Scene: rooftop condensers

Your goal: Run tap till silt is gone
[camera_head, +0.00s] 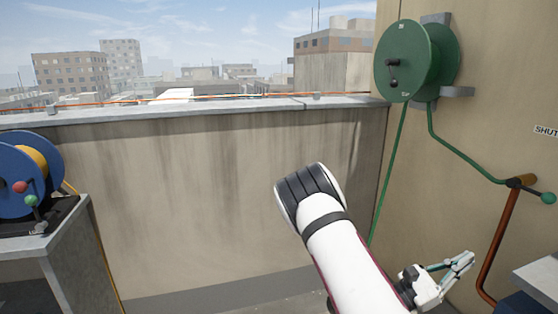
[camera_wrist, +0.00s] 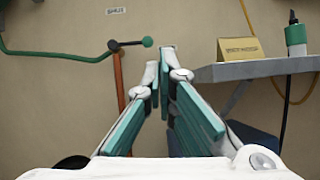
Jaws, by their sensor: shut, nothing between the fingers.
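The tap (camera_head: 522,182) sits on top of a copper-brown pipe (camera_head: 497,245) on the right wall; a lever with a green ball end (camera_head: 548,198) sticks out to its right. The tap also shows in the wrist view (camera_wrist: 114,45). A green hose (camera_head: 455,153) runs from a green reel (camera_head: 407,60) to the tap. A "SHUT" label (camera_head: 545,130) is on the wall above the tap. My gripper (camera_head: 470,260) is shut and empty, below and left of the tap in the head view. In the wrist view my gripper (camera_wrist: 160,66) points toward the wall. No water or silt is visible.
A blue cable reel (camera_head: 15,175) stands on a stand at left. A parapet (camera_head: 200,200) closes the back.

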